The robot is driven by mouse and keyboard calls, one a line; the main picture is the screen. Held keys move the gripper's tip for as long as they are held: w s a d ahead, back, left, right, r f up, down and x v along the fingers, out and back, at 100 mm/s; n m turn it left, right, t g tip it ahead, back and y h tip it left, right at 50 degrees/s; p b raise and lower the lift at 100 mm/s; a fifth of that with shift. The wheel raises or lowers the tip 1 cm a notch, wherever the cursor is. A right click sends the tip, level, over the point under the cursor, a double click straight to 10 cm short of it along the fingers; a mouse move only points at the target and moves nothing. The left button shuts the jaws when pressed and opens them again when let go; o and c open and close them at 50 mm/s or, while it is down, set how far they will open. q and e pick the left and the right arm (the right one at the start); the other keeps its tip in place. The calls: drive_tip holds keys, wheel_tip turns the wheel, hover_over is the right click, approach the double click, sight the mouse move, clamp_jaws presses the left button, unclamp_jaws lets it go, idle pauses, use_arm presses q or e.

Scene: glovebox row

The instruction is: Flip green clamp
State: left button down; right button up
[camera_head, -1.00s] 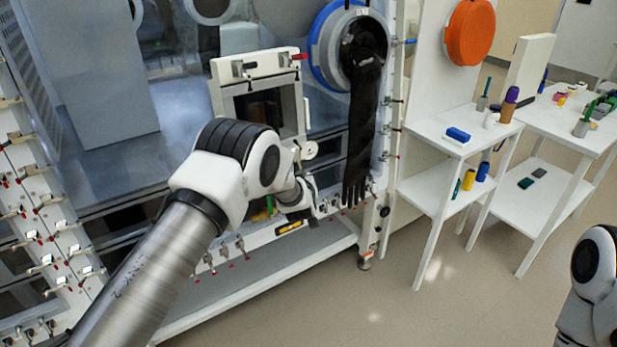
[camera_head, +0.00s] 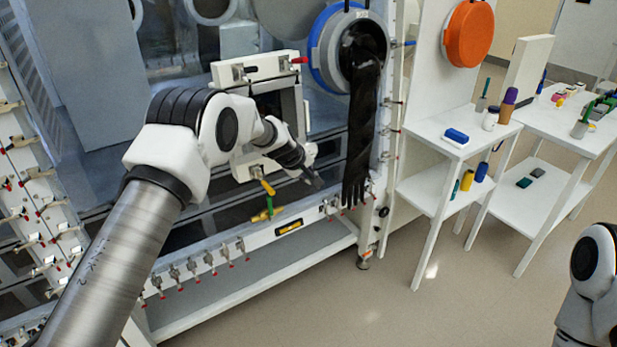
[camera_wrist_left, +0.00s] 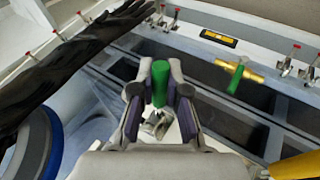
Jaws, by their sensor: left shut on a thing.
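The green clamp shows in the left wrist view as an upright green handle (camera_wrist_left: 160,82) on a small metal base. My left gripper (camera_wrist_left: 160,92) has its two fingers on either side of this handle and is shut on it. In the head view my left gripper (camera_head: 309,178) is beside the white-framed door of the glovebox, left of the hanging black glove, and it hides the clamp there. My right gripper is out of view; only part of my right arm shows at the lower right.
A brass valve with a green lever (camera_head: 268,209) sits on the ledge below the door (camera_head: 245,178), near a yellow level (camera_head: 289,227). A black glove (camera_head: 361,130) hangs close to the right. Metal toggle clamps (camera_head: 192,266) line the lower edge. White shelves (camera_head: 455,140) stand right.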

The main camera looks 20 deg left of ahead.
use_arm(q)
drive_tip(key=shift+r+g+h, duration=0.35)
drive_tip(key=shift+g+h, duration=0.05)
idle(0.4)
drive_tip(key=c, duration=1.2)
unclamp_jaws()
drive_tip(key=shift+o, duration=0.2)
drive_tip(key=v, duration=1.2)
drive_tip(key=shift+w, duration=0.1)
